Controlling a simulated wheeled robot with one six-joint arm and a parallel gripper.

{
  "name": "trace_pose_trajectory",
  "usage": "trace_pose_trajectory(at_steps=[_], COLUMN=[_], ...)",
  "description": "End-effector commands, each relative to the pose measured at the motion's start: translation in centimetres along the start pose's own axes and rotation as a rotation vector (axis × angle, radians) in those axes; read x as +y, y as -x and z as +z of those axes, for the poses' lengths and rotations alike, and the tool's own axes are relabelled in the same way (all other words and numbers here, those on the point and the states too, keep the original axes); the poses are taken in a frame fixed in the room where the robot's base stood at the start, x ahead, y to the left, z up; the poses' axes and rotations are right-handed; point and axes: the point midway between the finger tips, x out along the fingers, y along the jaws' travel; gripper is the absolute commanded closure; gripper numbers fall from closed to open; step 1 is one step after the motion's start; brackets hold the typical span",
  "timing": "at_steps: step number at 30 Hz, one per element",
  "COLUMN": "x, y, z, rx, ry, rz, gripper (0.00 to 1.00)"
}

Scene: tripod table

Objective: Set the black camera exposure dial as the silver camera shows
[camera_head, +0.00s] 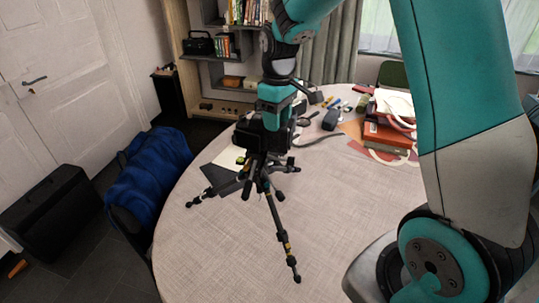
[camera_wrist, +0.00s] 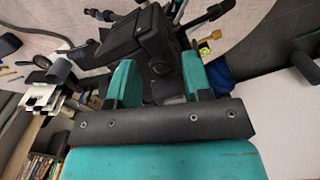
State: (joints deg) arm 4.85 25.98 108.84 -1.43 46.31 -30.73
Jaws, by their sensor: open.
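The black camera (camera_head: 258,137) sits on top of a small black tripod (camera_head: 258,185) on the round table. In the wrist view the black camera (camera_wrist: 142,38) is close beyond the fingertips, and its dial cannot be made out. My gripper (camera_head: 277,112) is directly above the camera in the head view. In the wrist view my gripper (camera_wrist: 158,78) has its two teal fingers apart, with part of the dark camera body showing between them. Whether the fingers touch it I cannot tell. I cannot make out the silver camera in either view.
The round table (camera_head: 330,210) is clear at the front. A stack of books (camera_head: 388,135) lies at the right back, with small items (camera_head: 335,103) near it. A blue cloth (camera_head: 150,175) lies over a chair at the left. A bookshelf (camera_head: 215,50) stands behind.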

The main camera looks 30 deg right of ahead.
Motion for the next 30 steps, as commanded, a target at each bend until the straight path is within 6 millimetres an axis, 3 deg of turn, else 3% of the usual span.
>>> trace_pose_trajectory(at_steps=[7,30], x=[0.0,0.1], y=[-0.2,16.0], z=[0.1,0.0], rx=[0.0,0.002], ry=[0.351,0.344], rz=[0.002,0.004], gripper=[0.55,0.55])
